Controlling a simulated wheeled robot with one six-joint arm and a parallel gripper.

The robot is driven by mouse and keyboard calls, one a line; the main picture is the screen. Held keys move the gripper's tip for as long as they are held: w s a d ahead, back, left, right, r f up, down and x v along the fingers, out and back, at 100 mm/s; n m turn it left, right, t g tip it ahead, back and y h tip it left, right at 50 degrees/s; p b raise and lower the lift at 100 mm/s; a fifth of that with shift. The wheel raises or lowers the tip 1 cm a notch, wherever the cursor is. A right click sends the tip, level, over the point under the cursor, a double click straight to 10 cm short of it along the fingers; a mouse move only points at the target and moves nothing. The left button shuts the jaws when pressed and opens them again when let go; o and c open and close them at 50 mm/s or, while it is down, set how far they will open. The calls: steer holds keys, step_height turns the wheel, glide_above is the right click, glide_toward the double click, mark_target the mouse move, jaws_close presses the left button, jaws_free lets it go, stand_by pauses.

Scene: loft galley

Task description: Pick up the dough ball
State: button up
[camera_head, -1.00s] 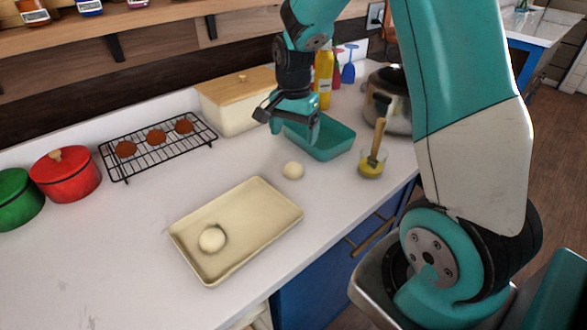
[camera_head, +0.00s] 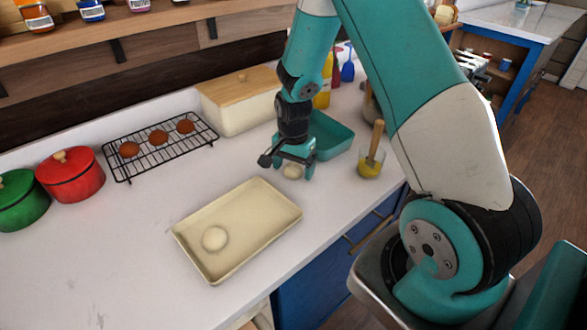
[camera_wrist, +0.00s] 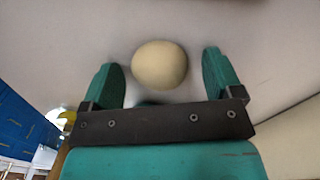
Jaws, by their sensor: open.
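A pale dough ball (camera_head: 291,172) sits on the white counter just behind the tray's far right corner. In the wrist view the dough ball (camera_wrist: 159,64) lies between the two teal fingers, apart from both. My gripper (camera_head: 292,173) is open and low over the ball, with one finger on each side. It also shows in the wrist view (camera_wrist: 166,76). A second pale dough ball (camera_head: 215,238) rests in the cream tray (camera_head: 262,232).
A teal bin (camera_head: 332,138) stands right behind my gripper. A glass with yellow liquid and a brush (camera_head: 369,164) stands to the right near the counter edge. A black rack (camera_head: 117,165) with brown balls, a red pot (camera_head: 72,180) and a wooden-lidded box (camera_head: 236,112) are at left and back.

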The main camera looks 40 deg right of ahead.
steer(key=c, duration=1)
steer(key=shift+r, duration=0.1)
